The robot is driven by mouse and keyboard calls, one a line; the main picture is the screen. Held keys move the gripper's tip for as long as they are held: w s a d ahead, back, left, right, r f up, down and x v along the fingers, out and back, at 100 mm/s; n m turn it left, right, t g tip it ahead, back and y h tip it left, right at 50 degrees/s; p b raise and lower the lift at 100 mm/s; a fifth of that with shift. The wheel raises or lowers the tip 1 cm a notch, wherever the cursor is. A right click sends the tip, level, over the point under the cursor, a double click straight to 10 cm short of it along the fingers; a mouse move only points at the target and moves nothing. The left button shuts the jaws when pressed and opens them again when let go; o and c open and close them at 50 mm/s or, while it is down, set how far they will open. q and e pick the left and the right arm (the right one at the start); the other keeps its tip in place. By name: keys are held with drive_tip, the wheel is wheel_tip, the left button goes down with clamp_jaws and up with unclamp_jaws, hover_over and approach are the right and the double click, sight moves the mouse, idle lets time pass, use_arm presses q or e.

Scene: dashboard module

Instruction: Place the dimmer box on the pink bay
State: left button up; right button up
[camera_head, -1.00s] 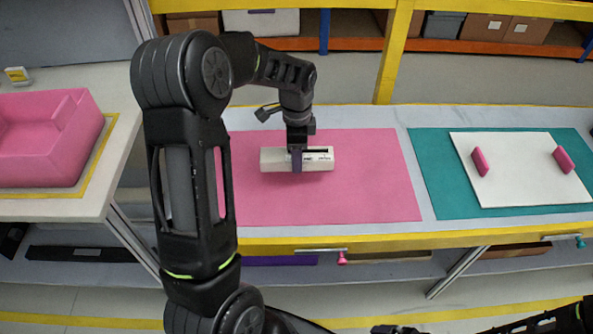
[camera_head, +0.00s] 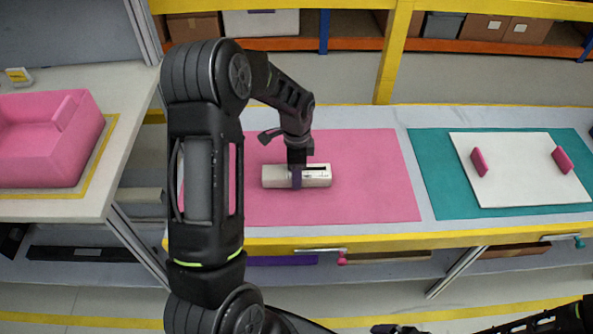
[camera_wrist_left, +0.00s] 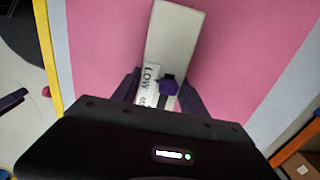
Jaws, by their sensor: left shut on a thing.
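The dimmer box (camera_head: 316,176) is a small cream-white block with a printed label. It is over the pink bay (camera_head: 375,190), a flat pink mat on the table. My left gripper (camera_head: 297,180) is shut on the dimmer box around its middle, from above. In the left wrist view the box (camera_wrist_left: 172,45) runs up from between the purple fingers, with the printed word "LOW" near the grip. The pink bay (camera_wrist_left: 105,45) shows on both sides of it. I cannot tell whether the box touches the mat. My right gripper is not clearly in view; only part of a dark arm shows at bottom right.
A teal mat (camera_head: 432,180) with a white board (camera_head: 520,175) and two pink upright pieces lies to the right. A pink open bin (camera_head: 40,165) stands on the left table. The pink mat is bare around the box.

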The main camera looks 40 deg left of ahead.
use_arm(q)
drive_tip(key=shift+f, duration=0.1)
drive_tip(key=o, duration=1.5)
drive_tip(key=shift+o, duration=0.2)
wheel_tip(320, 180, up, 12)
